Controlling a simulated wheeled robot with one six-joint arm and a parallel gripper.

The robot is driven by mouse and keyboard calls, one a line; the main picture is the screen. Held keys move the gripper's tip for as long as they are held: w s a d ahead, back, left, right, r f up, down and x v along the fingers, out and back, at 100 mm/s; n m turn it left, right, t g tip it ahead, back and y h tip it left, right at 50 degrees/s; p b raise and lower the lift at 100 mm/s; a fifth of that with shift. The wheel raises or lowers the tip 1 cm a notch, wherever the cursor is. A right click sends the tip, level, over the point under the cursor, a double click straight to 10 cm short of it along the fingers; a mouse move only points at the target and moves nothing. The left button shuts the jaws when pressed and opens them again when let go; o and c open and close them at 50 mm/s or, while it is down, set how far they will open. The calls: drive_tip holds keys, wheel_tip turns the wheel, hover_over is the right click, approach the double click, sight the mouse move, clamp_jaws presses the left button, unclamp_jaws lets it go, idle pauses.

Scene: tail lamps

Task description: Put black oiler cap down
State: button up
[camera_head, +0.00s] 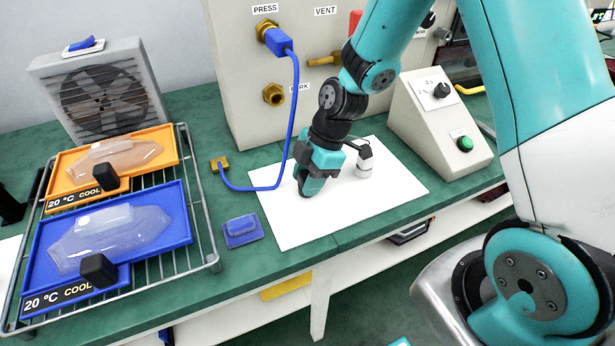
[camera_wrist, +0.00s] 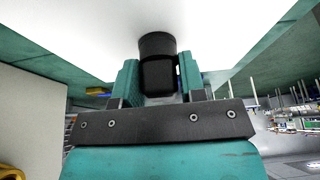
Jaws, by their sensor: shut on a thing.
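My gripper (camera_head: 307,187) points down over the white sheet (camera_head: 290,228) on the green bench, near the sheet's left part. In the wrist view my gripper (camera_wrist: 158,80) is shut on the black oiler cap (camera_wrist: 157,52), which sits between the two teal fingers. The cap's end is against or just above the white sheet (camera_wrist: 215,25); I cannot tell whether it touches. In the head view the cap cannot be told apart from the dark fingertips. A small white oiler (camera_head: 365,167) with a dark top part stands on the sheet right of my gripper.
A blue block (camera_head: 242,230) lies nearby. A wire rack (camera_head: 205,225) holds trays at left. A sloped control box (camera_head: 440,125) stands at right. The sheet's front right is clear.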

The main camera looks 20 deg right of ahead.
drive_tip(key=o, duration=1.1)
drive_tip(key=shift+f, duration=0.1)
drive_tip(key=shift+r, duration=0.3)
drive_tip(key=v, duration=1.1)
drive_tip(key=s+a+r+m, duration=0.3)
drive_tip(key=s, duration=0.3)
drive_tip(key=s+a+r+m, duration=0.2)
drive_tip(key=s+r+m, duration=0.2)
drive_tip(key=s, duration=0.2)
drive_tip(key=s+a+r+m, duration=0.3)
drive_tip(key=s+m, duration=0.1)
drive_tip(key=s, duration=0.2)
drive_tip(key=shift+s+a+r, duration=0.15)
drive_tip(key=shift+s+a, duration=0.2)
drive_tip(key=shift+s, duration=0.05)
